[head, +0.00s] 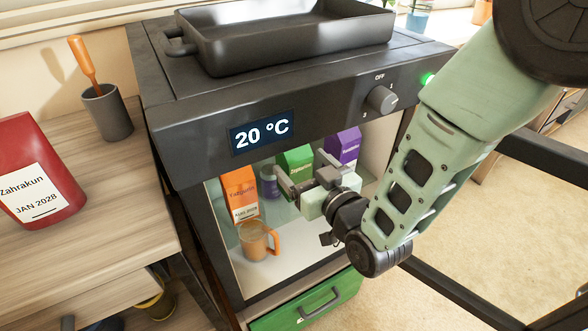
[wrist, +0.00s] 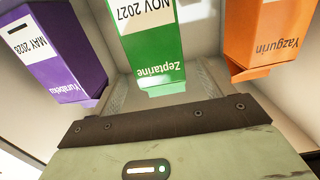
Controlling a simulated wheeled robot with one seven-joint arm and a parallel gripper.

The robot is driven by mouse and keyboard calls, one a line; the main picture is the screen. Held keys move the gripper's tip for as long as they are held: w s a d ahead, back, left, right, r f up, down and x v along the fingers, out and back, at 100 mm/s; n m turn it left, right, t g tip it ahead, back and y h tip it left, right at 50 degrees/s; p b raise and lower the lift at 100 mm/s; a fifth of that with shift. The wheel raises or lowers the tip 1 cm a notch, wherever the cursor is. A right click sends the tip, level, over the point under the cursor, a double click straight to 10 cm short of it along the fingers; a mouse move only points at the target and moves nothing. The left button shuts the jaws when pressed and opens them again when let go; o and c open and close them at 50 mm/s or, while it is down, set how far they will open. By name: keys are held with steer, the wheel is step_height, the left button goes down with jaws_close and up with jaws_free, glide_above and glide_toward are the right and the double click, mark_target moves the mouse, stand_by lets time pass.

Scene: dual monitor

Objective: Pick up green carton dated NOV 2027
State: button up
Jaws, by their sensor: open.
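The green carton (head: 289,158) stands inside the cabinet under the 20 °C display, between an orange and a purple carton. In the wrist view the green carton (wrist: 157,72) appears upside down, reading "Zeptarine" and "NOV 2027", near the middle in front of my gripper. My gripper (head: 301,166) reaches into the cabinet with its fingers apart and nothing between them. In the head view it hides the carton's lower part. A gap to the carton seems to remain, but its size is hard to tell.
The orange carton (head: 238,190) and a glass mug with an orange handle (head: 257,241) stand left. A dark purple can (head: 269,182) is beside the green carton. The purple carton (head: 344,146) stands right. The cabinet top carries a black pan (head: 290,45).

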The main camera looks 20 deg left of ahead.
mark_target(294, 154)
steer(key=x, duration=0.4)
steer(key=shift+r, duration=0.2)
steer(key=c, duration=1.4)
steer(key=shift+o, duration=0.2)
steer(key=shift+w+r, duration=0.1)
steer(key=shift+r, duration=0.5)
steer(key=shift+s+d+r, duration=0.15)
steer(key=shift+r, duration=0.4)
steer(key=shift+s+d+r, duration=0.2)
steer(key=shift+r, duration=0.4)
steer(key=p+v, duration=0.6)
steer(key=v, duration=1.1)
steer(key=shift+f+p, duration=0.35)
steer(key=shift+f, duration=0.05)
